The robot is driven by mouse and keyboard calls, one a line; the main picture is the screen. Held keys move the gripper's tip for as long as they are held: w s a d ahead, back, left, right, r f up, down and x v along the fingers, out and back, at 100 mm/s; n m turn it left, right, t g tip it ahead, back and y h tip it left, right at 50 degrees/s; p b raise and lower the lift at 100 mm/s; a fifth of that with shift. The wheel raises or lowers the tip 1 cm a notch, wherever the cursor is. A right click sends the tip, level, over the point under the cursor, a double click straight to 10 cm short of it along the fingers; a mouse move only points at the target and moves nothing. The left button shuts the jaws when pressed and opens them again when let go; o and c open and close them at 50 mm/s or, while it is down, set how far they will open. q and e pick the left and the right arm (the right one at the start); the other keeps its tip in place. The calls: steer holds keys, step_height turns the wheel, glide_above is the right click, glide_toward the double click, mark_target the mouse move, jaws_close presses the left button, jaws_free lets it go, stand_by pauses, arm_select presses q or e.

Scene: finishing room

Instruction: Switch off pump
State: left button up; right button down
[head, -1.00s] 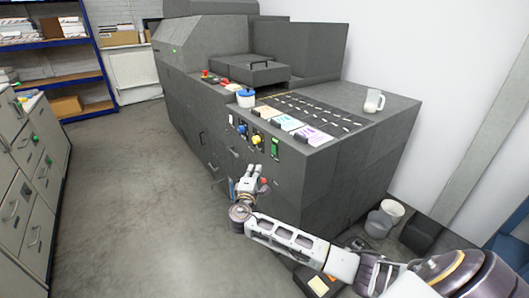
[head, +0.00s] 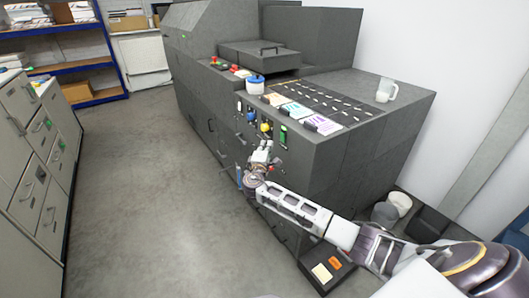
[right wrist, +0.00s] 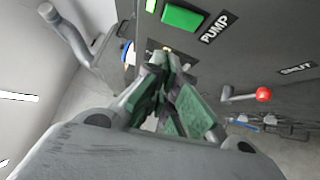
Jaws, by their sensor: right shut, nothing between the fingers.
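The pump control is a green rocker-like switch (right wrist: 183,17) beside the "PUMP" label (right wrist: 219,28) in the right wrist view. In the head view the green switch (head: 283,135) is on the front panel of the dark grey machine (head: 330,150). My right gripper (head: 264,148) is in front of that panel, below and left of the switch. In the right wrist view the gripper (right wrist: 172,62) has its fingertips together and empty, close below the switch; I cannot tell whether they touch the panel. My left gripper is not in view.
A red-knobbed lever (right wrist: 262,94) by a "SHUT" label sits right of my gripper in the wrist view. A yellow knob (head: 265,127) is left of the switch. Drawer cabinets (head: 35,150) are left; the floor between is clear.

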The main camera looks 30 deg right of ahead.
mark_target(282, 137)
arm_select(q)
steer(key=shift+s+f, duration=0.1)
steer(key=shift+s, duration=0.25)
arm_select(e)
steer(key=shift+w+d+r, duration=0.1)
steer(key=shift+w+d, duration=0.25)
steer(key=shift+d, duration=0.55)
steer(key=shift+w+d+r, duration=0.15)
steer(key=shift+w+d, duration=0.25)
steer(key=shift+d, duration=0.55)
steer(key=shift+w+d+r, duration=0.1)
steer(key=shift+w+d, duration=0.25)
steer(key=shift+d, duration=0.55)
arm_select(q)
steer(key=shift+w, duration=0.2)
